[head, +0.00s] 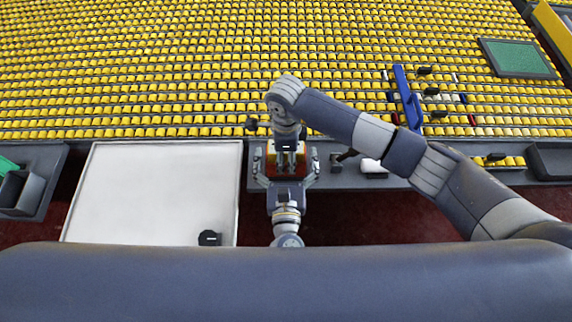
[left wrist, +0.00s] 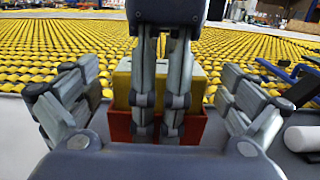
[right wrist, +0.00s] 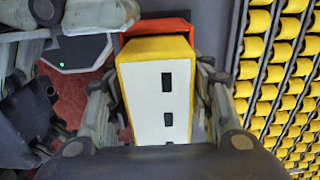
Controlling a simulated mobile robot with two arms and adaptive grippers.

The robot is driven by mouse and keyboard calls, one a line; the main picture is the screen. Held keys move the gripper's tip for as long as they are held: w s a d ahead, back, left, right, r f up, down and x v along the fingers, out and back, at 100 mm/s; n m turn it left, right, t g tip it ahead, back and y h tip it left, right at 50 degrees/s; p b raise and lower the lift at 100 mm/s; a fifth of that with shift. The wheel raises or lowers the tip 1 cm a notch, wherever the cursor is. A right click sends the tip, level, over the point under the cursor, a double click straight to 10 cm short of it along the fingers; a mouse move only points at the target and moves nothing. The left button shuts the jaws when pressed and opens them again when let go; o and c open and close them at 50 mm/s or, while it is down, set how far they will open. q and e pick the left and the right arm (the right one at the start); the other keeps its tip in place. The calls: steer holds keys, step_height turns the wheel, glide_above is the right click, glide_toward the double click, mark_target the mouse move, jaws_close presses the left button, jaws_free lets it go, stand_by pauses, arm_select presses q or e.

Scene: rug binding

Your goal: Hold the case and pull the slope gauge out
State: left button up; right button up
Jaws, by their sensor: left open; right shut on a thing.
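The red case (left wrist: 120,126) stands upright on the grey ledge, with the yellow slope gauge (left wrist: 122,88) sitting in it and rising above its rim. In the right wrist view the gauge (right wrist: 150,95) shows a white face with dark slots, and a red part of the case (right wrist: 152,24) shows behind it. My right gripper (head: 286,166) comes down from above and is shut on the gauge. My left gripper (head: 286,159) comes in low from the near side. Its fingers are spread open on both sides of the case, apart from it. The right gripper's fingers hide the gauge's middle in the left wrist view.
A white panel (head: 150,190) lies left of the case, with a small black object (head: 209,238) at its near edge. A white block (head: 373,168) lies on the ledge to the right. Yellow rollers (head: 150,70) fill the area behind, with a blue tool (head: 406,97) and a green-topped tray (head: 518,57).

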arm_select(q)
steer(key=shift+w, duration=0.15)
steer(key=shift+c, duration=0.5)
steer(key=c, duration=1.1)
steer(key=o, duration=0.5)
steer(key=c, duration=0.5)
steer(key=shift+o, duration=0.2)
steer(key=shift+r, duration=0.15)
